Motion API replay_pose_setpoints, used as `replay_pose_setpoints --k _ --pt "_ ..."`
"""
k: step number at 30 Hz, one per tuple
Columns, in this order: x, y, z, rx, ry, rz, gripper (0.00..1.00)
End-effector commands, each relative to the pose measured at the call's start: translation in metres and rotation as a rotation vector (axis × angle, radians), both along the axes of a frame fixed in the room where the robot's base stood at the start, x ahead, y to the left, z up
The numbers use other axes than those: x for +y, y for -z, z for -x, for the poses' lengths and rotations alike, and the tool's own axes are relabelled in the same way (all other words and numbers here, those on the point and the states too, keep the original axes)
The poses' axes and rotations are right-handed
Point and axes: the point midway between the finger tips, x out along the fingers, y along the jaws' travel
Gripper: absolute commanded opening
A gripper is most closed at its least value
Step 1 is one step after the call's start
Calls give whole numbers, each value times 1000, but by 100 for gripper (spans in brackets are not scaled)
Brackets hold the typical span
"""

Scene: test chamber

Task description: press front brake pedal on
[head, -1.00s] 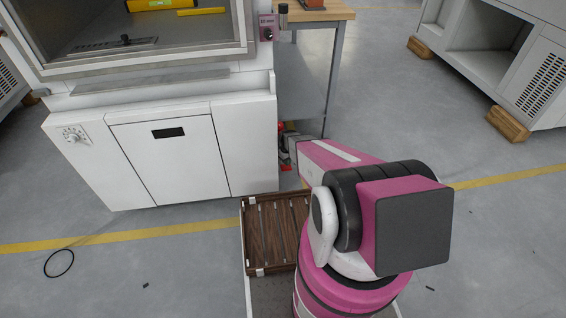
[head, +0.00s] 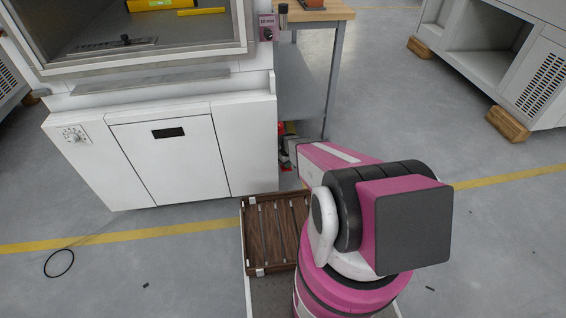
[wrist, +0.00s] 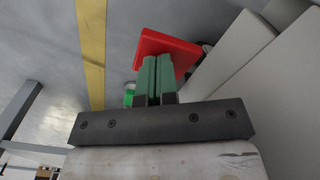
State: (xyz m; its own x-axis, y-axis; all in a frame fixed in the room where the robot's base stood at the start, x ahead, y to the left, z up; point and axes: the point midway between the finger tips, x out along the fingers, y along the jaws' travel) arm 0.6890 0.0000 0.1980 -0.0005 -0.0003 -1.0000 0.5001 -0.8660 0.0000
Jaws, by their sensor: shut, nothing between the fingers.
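A red pedal (wrist: 168,45) shows in the wrist view, just beyond the tips of my gripper (wrist: 155,62). My gripper's two green fingers are shut with nothing between them, and they overlap the pedal's near edge in the picture. I cannot tell whether they touch it. A green piece (wrist: 129,97) shows just left of the fingers, mostly hidden. In the head view, a small red part (head: 281,128) shows beside the white cabinet's right side, and my arm hides most of that spot. No label shows which pedal is the front brake.
The white cabinet (head: 170,150) stands close to the left of my gripper. A workbench with a wooden top (head: 318,10) and grey legs stands behind. A wooden slatted crate (head: 275,232) lies in front of the cabinet. Open floor (head: 500,230) lies to the right.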

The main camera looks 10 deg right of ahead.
Motion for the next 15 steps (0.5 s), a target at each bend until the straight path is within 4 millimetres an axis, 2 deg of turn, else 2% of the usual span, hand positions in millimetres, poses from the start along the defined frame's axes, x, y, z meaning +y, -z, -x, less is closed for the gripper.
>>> replay_pose_setpoints --k 15 --pt "0 15 -2 -2 0 0 0"
